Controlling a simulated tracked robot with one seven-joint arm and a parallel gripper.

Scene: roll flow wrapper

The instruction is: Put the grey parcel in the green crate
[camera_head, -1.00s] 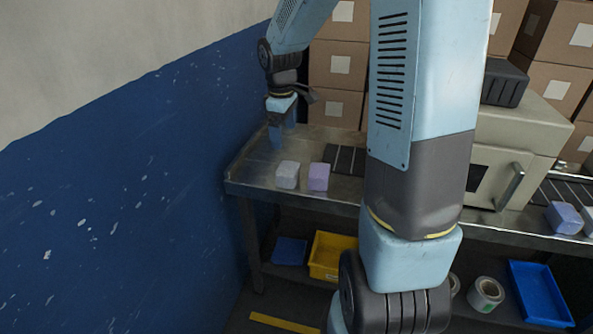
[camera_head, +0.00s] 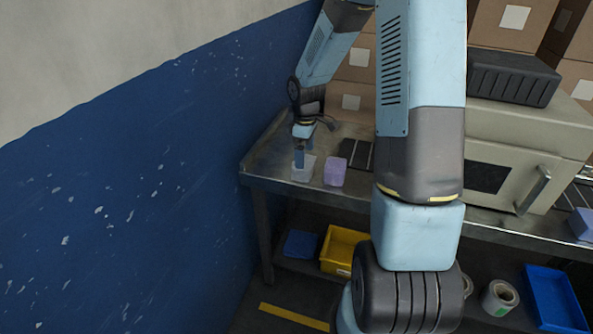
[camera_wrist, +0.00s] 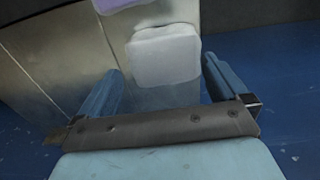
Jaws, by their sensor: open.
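The grey parcel (camera_head: 303,171) is a pale, rounded block on the left end of the metal table. In the wrist view the grey parcel (camera_wrist: 165,56) lies ahead, between the lines of my two spread blue fingers. My gripper (camera_head: 303,160) is open and points down over the parcel, hiding part of it. In the wrist view my gripper (camera_wrist: 161,76) shows a gap to the parcel on both sides; I cannot tell how far down the fingers reach. No green crate shows in these frames.
A lilac parcel (camera_head: 335,171) stands close to the right of the grey one. The metal table (camera_head: 262,167) ends near a blue wall (camera_head: 150,190). A yellow bin (camera_head: 343,248) and a blue bin (camera_head: 556,300) are below. A beige machine (camera_head: 520,150) stands right.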

